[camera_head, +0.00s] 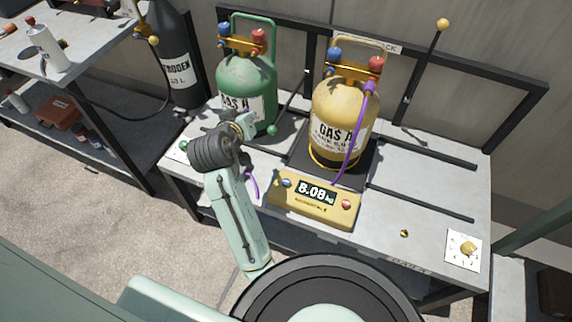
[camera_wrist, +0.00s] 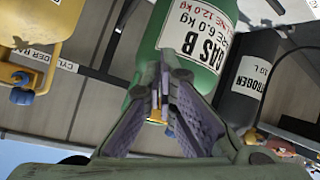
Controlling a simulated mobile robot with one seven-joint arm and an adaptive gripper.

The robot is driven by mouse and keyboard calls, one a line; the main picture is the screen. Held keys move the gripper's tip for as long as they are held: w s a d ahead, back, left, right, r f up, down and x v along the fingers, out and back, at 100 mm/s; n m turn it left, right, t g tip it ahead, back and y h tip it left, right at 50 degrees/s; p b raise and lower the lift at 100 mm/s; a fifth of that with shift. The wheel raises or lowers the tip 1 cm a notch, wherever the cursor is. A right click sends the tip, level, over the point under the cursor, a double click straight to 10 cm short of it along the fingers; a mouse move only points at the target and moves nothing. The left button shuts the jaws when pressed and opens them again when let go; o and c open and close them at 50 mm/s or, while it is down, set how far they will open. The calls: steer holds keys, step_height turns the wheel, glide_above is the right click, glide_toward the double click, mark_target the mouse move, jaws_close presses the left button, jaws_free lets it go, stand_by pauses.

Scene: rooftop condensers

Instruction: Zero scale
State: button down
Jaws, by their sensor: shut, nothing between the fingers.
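The yellow scale unit (camera_head: 314,205) sits on the table's front part. Its display (camera_head: 316,193) reads 8.08 kg, with a blue button (camera_head: 286,183) on its left and a red button (camera_head: 346,204) on its right. A yellow GAS A cylinder (camera_head: 333,112) stands upright on the dark scale platform (camera_head: 301,155). My gripper (camera_head: 243,124) is shut and empty, left of the scale unit and in front of the green cylinder (camera_head: 247,78). In the wrist view my shut fingers (camera_wrist: 168,65) point at the green cylinder's GAS B label (camera_wrist: 190,55). The scale unit is not in the wrist view.
A purple hose (camera_head: 352,140) hangs from the yellow cylinder's valves toward the scale. A dark nitrogen cylinder (camera_head: 176,60) stands left of the green one. A rail (camera_head: 500,75) runs behind. A white plate with a yellow knob (camera_head: 467,248) lies front right. The table's right part is mostly clear.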

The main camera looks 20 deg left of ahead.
steer(key=s+d+f+m+g+h+p, duration=0.1)
steer(key=d+f+h, duration=0.4)
steer(key=d, duration=0.6)
step_height(320, 180, down, 2)
steer(key=shift+s+f+m+g+p, duration=0.15)
steer(key=shift+s+m+g+p, duration=0.25)
steer(key=shift+s+g, duration=0.65)
steer(key=shift+w, duration=0.1)
steer(key=b, duration=0.4)
glide_above(283, 180)
step_height(283, 180, down, 8)
steer(key=shift+r, duration=0.1)
steer(key=shift+w+f, duration=0.1)
steer(key=shift+f, duration=0.35)
steer(key=shift+f, duration=0.15)
steer(key=shift+f, duration=0.3)
